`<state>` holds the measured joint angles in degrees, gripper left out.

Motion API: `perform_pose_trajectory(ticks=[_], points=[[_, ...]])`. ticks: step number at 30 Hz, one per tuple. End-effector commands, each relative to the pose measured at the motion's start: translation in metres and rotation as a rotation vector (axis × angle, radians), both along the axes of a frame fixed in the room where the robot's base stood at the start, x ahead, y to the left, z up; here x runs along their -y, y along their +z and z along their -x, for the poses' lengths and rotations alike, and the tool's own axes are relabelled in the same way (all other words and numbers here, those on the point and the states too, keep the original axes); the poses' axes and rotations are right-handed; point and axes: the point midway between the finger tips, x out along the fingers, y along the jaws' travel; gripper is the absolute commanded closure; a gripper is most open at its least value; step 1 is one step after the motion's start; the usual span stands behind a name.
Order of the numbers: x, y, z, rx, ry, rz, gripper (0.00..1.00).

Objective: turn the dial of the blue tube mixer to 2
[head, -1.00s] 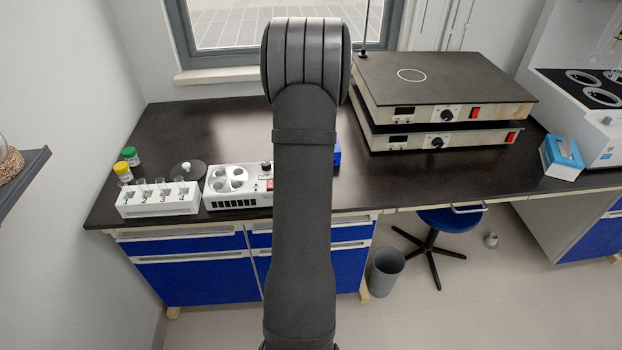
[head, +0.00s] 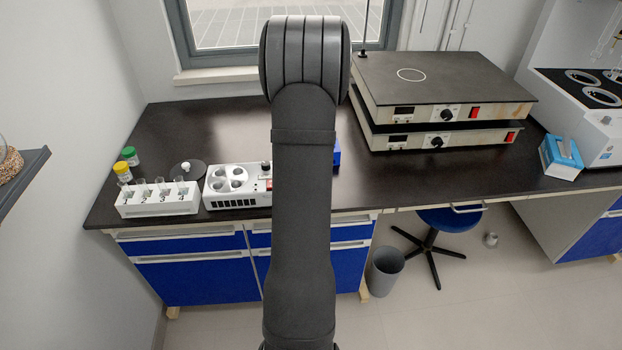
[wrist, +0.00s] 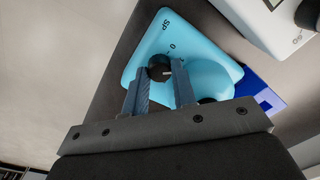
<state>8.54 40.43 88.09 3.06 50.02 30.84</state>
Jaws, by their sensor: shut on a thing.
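The blue tube mixer (wrist: 205,72) is light blue and fills the upper middle of the wrist view. Its black dial (wrist: 160,72) sits on its face, with the marks "SP" and "0" printed beside it. My gripper (wrist: 160,78) has its two fingers on either side of the dial and is shut on it. The dial's pointer and the mark "2" are too small or covered to read. In the head view my arm hides the mixer and my gripper; only a dark blue piece (head: 337,152) shows beside the arm.
In the wrist view a white device (wrist: 280,22) with a black knob stands close at the upper right. In the head view a white unit with round wells (head: 232,185) and a numbered tube rack (head: 158,199) stand left of my arm. Stacked hot plates (head: 440,90) stand right.

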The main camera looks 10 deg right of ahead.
Motion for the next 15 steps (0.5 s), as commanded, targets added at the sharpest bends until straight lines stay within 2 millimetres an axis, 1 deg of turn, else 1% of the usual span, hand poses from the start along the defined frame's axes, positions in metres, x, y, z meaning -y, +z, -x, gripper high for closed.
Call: perform_pose_trajectory(ticks=[9,10,12,13,15], points=[[-0.0001,0.0002,-0.0005,0.001,0.000,0.000,0.98],[0.0000,0.0002,-0.0004,0.001,0.000,0.000,0.70],[0.0000,0.0002,-0.0004,0.001,0.001,0.000,0.56],[0.0000,0.0002,-0.0004,0.001,0.001,0.000,0.54],[0.0000,0.0001,-0.0003,0.001,0.001,0.001,0.54]])
